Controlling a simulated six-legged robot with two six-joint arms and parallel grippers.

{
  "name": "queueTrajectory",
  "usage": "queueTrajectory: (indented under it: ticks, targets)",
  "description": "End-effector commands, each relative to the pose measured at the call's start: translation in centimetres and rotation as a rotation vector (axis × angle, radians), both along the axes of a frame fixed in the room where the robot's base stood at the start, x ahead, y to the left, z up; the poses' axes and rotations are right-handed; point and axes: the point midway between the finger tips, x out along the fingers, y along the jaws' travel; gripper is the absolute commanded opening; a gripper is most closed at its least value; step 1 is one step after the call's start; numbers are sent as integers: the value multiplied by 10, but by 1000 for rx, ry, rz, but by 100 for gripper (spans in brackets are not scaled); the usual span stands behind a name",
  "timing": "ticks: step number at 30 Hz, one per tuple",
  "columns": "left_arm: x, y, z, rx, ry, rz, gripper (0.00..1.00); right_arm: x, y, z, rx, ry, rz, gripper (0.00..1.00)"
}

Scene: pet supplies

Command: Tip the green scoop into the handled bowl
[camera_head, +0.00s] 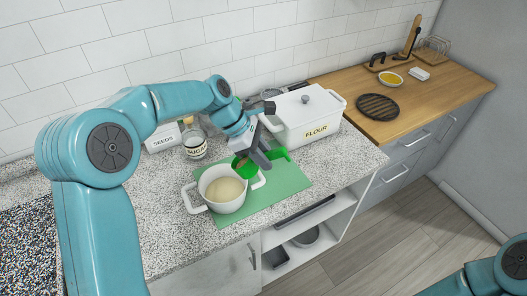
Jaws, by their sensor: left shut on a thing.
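The green scoop (246,171) is held by my left gripper (254,160), which is shut on it. The scoop's cup is just above the right rear rim of the white handled bowl (225,206). Some brownish content shows at the scoop's mouth, and the scoop looks tilted toward the bowl. A green handle part (279,154) extends to the right behind the gripper. The bowl has two side handles and holds a pale beige content. It stands on a green mat (288,184). My right gripper is not in view; only part of my right arm shows at the lower right.
A white flour bin (307,116) stands behind the mat on the right. A sugar jar (194,143) and a white seeds box (162,139) stand behind the bowl. A wooden counter (439,92) holds a black round trivet (378,107) and a yellow-filled bowl (391,79).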

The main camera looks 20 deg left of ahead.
Motion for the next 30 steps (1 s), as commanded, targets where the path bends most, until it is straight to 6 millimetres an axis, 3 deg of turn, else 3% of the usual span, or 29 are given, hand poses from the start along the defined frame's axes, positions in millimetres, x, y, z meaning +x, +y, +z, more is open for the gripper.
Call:
queueTrajectory:
  ticks: [30]
  targets:
    - [-4,29,-15,-468,-94,7,0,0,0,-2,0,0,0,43]
